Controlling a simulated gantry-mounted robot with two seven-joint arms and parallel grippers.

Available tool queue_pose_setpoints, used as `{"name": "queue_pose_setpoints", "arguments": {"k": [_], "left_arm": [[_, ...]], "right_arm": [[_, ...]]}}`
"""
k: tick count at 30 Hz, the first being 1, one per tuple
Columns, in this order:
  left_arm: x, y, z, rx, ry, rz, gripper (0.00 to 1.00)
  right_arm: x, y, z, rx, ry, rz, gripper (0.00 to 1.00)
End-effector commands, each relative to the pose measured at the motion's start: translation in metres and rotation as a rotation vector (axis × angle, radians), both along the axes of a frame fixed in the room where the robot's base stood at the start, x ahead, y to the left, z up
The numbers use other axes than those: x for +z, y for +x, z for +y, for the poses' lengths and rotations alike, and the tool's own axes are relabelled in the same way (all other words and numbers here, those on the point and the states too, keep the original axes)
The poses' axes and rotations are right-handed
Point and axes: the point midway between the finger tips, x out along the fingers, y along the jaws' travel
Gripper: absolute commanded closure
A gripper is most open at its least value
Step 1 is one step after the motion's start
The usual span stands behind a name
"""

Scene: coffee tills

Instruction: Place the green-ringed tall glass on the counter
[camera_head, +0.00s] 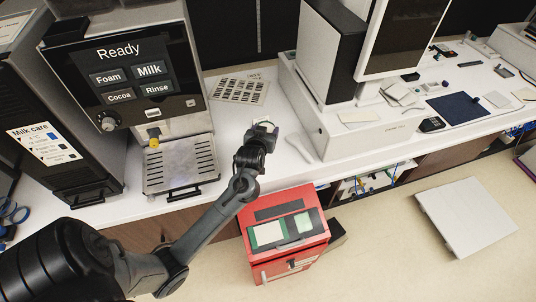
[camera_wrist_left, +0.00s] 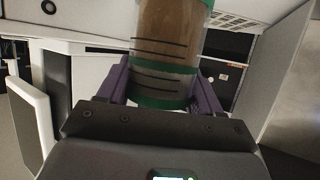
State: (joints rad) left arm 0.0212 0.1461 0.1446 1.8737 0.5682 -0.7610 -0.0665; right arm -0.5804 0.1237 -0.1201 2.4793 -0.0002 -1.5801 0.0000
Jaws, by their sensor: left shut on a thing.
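My left gripper (camera_head: 263,133) is over the white counter (camera_head: 229,128), between the coffee machine and the till. In the left wrist view its purple fingers (camera_wrist_left: 163,82) are shut on the green-ringed tall glass (camera_wrist_left: 170,45). The glass is clear with dark lines, green bands and brown contents; its top runs out of the picture. In the head view the glass is mostly hidden by the gripper, and I cannot tell whether it touches the counter. My right gripper is not in view.
The coffee machine (camera_head: 150,75) with its drip tray (camera_head: 180,165) stands left. A patterned sheet (camera_head: 240,90) lies behind the gripper. The white till (camera_head: 335,55) stands right. A red box unit (camera_head: 285,235) is below the counter's front. Bare counter lies around the gripper.

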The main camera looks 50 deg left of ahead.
Motion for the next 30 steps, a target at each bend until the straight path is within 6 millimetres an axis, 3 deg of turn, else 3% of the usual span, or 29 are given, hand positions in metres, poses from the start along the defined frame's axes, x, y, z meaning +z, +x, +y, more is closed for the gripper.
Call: {"name": "queue_pose_setpoints", "arguments": {"k": [5, 21, 30], "left_arm": [[-0.006, -0.001, 0.013, 0.018, 0.003, 0.001, 0.83], [-0.061, -0.03, 0.102, 0.017, 0.003, 0.0, 0.83], [-0.074, -0.034, 0.113, 0.017, 0.0, -0.001, 0.83]], "right_arm": [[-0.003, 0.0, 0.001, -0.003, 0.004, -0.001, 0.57], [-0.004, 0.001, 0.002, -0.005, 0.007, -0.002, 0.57], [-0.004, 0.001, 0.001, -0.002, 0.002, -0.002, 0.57]]}}
